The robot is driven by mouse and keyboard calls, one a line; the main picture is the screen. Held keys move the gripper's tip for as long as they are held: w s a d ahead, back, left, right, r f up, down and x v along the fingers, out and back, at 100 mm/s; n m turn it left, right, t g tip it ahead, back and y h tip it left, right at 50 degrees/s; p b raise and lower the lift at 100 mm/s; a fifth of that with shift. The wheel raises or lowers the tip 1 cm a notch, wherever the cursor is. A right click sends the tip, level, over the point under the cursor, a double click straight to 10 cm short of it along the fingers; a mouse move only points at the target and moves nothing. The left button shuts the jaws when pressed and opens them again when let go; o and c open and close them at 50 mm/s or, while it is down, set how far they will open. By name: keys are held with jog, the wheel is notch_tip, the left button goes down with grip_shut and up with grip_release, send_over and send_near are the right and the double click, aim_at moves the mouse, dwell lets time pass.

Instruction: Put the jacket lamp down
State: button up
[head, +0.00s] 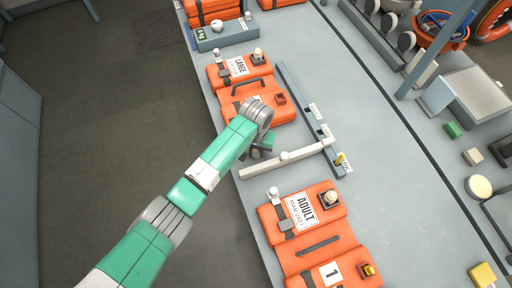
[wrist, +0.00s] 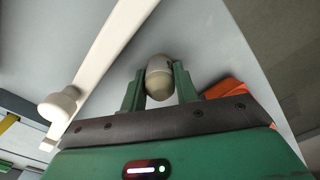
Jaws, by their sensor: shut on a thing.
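My gripper (wrist: 159,72) is shut on a small rounded jacket lamp (wrist: 158,88), with a pale grey top and a beige lower part, between its two green fingers. In the head view my gripper (head: 263,149) is over the table, between two orange jackets and close to a white bar. The lamp cannot be made out there behind my wrist. The jacket marked LARGE (head: 237,86) lies beyond my gripper. The jacket marked ADULT (head: 322,235) lies nearer. Whether the lamp touches the table cannot be told.
The white bar (head: 305,151) with a round knob lies across the table beside my gripper; it also shows in the wrist view (wrist: 112,38). A grey slotted rail (head: 300,105) holds a yellow piece (head: 340,158). A scale (head: 222,38) stands farther back.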

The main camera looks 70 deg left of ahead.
notch_tip(320, 180, up, 10)
jog(key=shift+r+p, duration=0.1)
jog(key=shift+p, duration=0.85)
